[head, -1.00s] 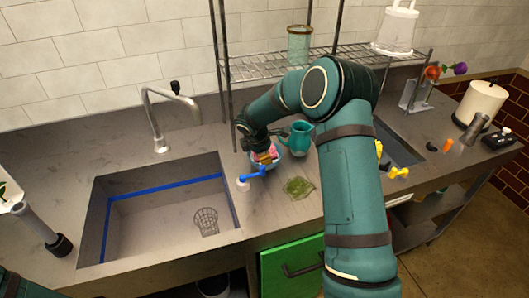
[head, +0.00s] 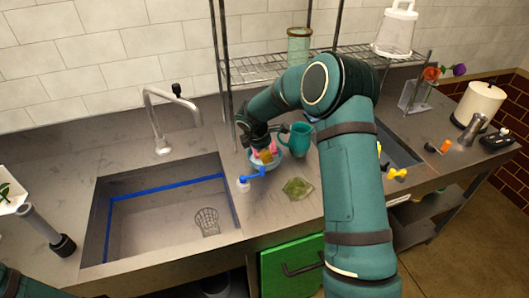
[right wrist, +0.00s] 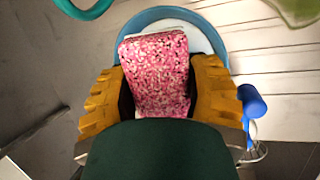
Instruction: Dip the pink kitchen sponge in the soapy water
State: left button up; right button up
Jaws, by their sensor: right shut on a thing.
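My right gripper (head: 266,152) is shut on the pink kitchen sponge (head: 272,147), low over a blue bowl (head: 277,166) on the counter. In the right wrist view the speckled pink sponge (right wrist: 155,72) sits between the yellow fingers of the right gripper (right wrist: 157,88). It overlaps the inside of the blue bowl (right wrist: 218,45), where a pale surface shows. I cannot tell whether the sponge touches the liquid. My left gripper is outside the view.
A green cloth (head: 297,189) lies nearby. The sink (head: 150,230) is open to the left. A wire rack (head: 260,68) stands behind.

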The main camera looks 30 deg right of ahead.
jog(key=shift+r+p, duration=1.65)
jog(key=shift+r, duration=0.85)
jog(key=shift+r, duration=0.15)
notch_tip(320, 180, up, 4)
jog(key=p, duration=0.3)
dwell(0.3)
dwell(0.6)
